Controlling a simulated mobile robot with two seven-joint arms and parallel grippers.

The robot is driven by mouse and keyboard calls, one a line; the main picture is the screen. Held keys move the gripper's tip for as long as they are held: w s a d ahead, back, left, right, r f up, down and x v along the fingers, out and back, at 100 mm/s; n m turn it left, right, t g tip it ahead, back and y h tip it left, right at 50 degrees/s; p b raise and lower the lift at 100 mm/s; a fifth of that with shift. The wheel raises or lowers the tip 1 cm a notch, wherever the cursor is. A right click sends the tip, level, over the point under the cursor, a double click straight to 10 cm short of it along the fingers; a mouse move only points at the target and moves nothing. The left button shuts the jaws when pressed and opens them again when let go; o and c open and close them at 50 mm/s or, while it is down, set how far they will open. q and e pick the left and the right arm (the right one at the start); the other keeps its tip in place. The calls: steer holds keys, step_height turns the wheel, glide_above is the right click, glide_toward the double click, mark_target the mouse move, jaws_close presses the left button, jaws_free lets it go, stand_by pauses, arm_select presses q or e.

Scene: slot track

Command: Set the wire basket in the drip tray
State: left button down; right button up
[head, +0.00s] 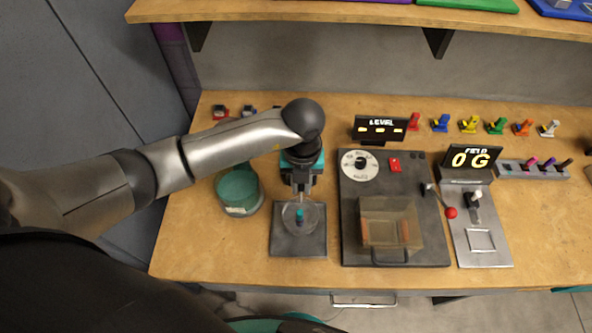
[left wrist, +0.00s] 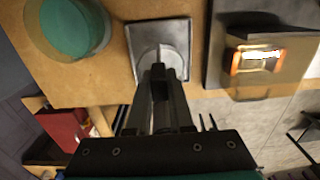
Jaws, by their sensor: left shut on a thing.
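The drip tray is the dark square plate (head: 284,247) near the front of the bench; it also shows in the left wrist view (left wrist: 178,27). A pale, round, see-through piece, which looks like the wire basket (head: 314,219), is over the tray with a small teal part at its middle. It shows partly behind my fingers in the left wrist view (left wrist: 146,55). My left gripper (head: 300,198) points down above the tray, shut on the basket's upper part. I cannot tell whether the basket touches the tray. My right gripper is not in view.
A teal round tub (head: 238,188) stands left of the tray. A dark machine panel (head: 354,190) with a clear box (head: 390,222) is close on the right. A lever panel (head: 480,220) is farther right. A shelf (head: 350,12) overhangs the back.

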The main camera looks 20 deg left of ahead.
mark_target(300, 200)
arm_select(q)
steer(key=shift+f+b, duration=2.75)
steer(key=shift+f, duration=0.7)
steer(key=c, duration=0.7)
jaws_free()
step_height(300, 200, up, 15)
steer(key=shift+r, duration=0.15)
